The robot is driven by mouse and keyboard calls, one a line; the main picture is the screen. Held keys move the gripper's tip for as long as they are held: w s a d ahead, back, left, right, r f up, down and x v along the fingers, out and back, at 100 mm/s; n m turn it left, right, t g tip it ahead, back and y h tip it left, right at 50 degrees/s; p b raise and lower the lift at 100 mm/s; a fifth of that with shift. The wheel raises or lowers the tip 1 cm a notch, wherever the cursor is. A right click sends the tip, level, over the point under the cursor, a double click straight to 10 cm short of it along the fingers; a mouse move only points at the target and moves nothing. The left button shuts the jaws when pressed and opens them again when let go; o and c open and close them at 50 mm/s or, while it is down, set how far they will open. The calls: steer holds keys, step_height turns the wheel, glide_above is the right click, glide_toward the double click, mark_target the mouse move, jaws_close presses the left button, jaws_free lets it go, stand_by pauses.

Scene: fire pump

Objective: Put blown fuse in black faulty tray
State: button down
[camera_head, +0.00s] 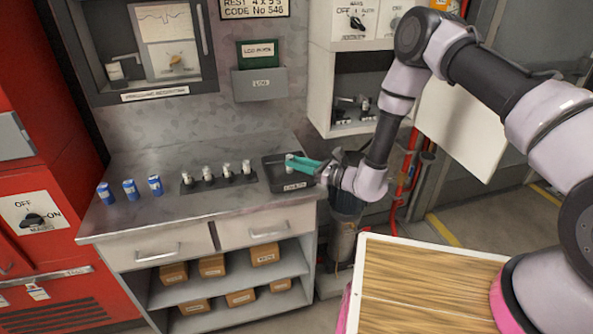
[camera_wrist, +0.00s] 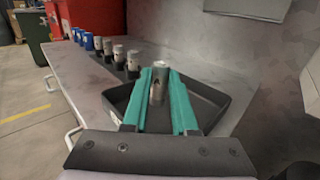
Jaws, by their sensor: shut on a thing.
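My gripper (camera_head: 299,163) has teal fingers and is over the black faulty tray (camera_head: 275,184), at the right end of the grey counter. In the wrist view my gripper (camera_wrist: 160,92) is shut on a silver-grey cylindrical fuse (camera_wrist: 158,84), held roughly upright between the fingertips. The fuse (camera_head: 290,157) shows only slightly in the head view. The tray's rim (camera_wrist: 222,90) surrounds the fingertips in the wrist view. The fuse's lower end is hidden by the fingers, so I cannot tell whether it touches the tray floor.
Several silver fuses stand in a dark rack (camera_head: 219,182) left of the tray. Three blue cylinders (camera_head: 130,190) stand further left on the counter (camera_head: 165,212). An open wall cabinet (camera_head: 322,80) is right of the tray, near my arm. The counter front is clear.

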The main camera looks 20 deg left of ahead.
steer(key=shift+f, duration=1.4)
steer(key=shift+f, duration=0.1)
steer(key=c, duration=0.7)
jaws_free()
steer(key=v, duration=1.2)
